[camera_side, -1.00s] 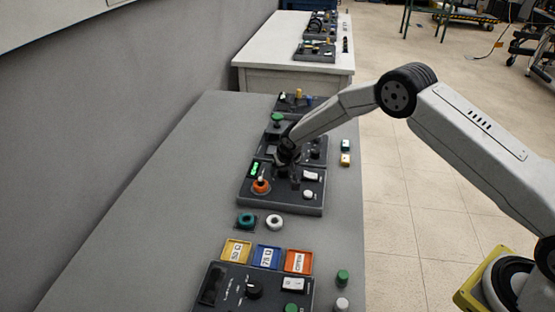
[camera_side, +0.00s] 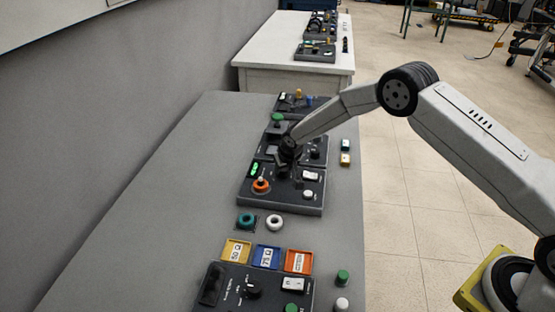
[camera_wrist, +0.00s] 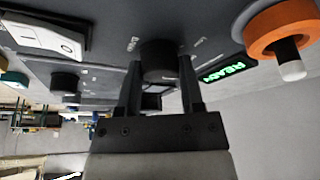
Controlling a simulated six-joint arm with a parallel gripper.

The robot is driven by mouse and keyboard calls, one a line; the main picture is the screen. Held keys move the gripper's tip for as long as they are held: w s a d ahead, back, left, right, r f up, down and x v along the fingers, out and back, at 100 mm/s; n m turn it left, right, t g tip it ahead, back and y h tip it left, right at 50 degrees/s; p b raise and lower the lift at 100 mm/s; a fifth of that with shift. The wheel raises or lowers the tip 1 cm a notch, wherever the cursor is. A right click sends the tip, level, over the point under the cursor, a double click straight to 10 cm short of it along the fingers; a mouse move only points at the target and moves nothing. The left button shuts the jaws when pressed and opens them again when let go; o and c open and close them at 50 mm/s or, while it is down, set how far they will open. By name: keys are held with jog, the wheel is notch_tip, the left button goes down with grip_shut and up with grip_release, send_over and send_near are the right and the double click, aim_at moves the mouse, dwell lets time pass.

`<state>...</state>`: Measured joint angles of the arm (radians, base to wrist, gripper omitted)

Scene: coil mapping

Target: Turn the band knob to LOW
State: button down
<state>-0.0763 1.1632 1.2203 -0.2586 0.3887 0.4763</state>
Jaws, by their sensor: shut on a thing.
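My gripper (camera_wrist: 160,95) is shut on a round black knob (camera_wrist: 158,62) in the wrist view, one finger on each side of it. Small white labels are printed around the knob; I cannot read them clearly, and any pointer mark on it is hidden. In the side view my gripper (camera_side: 287,168) stands over the dark control panel (camera_side: 290,203) and covers the knob. A lit green display (camera_wrist: 228,72) lies just right of the knob in the wrist view.
A white rocker switch (camera_wrist: 40,38) is at left. In the side view, teal (camera_side: 246,221) and white (camera_side: 275,222) rings lie in front of the panel.

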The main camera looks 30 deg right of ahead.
aim_at(293, 178)
jog(key=shift+n, duration=0.4)
jog(key=shift+d+n+y, duration=0.1)
jog(key=shift+n+y, duration=0.8)
jog(key=shift+n, duration=0.9)
jog(key=shift+n+g+y, duration=0.3)
jog(key=shift+n+y, duration=0.2)
jog(key=shift+n, duration=1.4)
jog(key=shift+c, duration=1.1)
grip_release()
jog(key=shift+r, duration=0.1)
jog(key=v, duration=0.7)
jog(key=shift+d+r, duration=0.2)
jog(key=shift+r, duration=0.1)
